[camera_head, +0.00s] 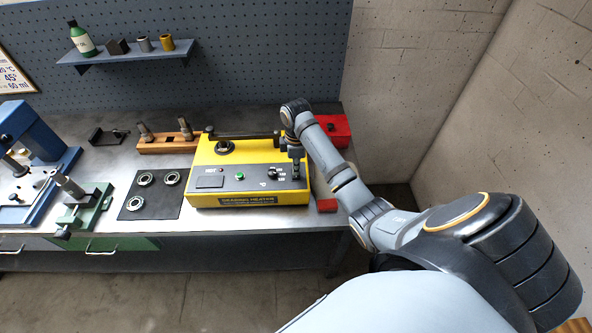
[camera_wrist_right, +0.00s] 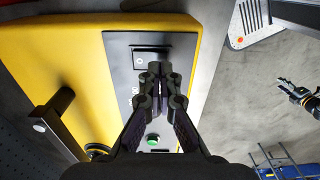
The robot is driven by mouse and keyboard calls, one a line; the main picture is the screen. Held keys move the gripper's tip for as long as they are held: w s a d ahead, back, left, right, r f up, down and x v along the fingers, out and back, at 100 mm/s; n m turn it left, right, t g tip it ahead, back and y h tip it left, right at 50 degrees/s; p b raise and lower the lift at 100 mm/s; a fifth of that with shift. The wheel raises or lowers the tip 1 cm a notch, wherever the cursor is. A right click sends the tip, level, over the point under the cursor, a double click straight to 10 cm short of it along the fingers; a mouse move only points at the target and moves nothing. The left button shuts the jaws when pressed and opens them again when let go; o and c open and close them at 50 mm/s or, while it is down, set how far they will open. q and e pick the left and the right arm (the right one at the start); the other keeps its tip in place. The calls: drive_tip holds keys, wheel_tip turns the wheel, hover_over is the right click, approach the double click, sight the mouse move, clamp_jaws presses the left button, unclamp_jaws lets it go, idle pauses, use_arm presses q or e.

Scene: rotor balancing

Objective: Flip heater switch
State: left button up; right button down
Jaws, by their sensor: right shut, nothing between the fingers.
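The yellow bearing heater (camera_head: 248,188) stands on the bench, with a dark control panel on its front. The panel also shows in the wrist view (camera_wrist_right: 118,62), running under my right gripper. A green button (camera_head: 239,176) sits mid-panel, and it also shows in the wrist view (camera_wrist_right: 152,140). A small dark control (camera_head: 273,174), which looks like the switch, is near the panel's right end. My right gripper (camera_head: 296,176) is shut and empty, pointing down over that end. In the wrist view its fingertips (camera_wrist_right: 160,72) partly cover the panel; I cannot tell whether they touch it. My left gripper is not visible.
A red box (camera_head: 334,130) is behind the arm at the bench's right end. A dark mat (camera_head: 150,205) with bearing rings, a green vise (camera_head: 88,210) and a blue press (camera_head: 35,135) are to the left. A dark bar (camera_head: 240,136) lies across the heater's top.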

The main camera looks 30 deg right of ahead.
drive_tip(key=shift+f+b, duration=0.3)
drive_tip(key=shift+f, duration=0.7)
idle(0.6)
wheel_tip(320, 180, up, 5)
drive_tip(key=p, duration=0.5)
drive_tip(key=shift+p, duration=0.35)
drive_tip(key=shift+r, duration=1)
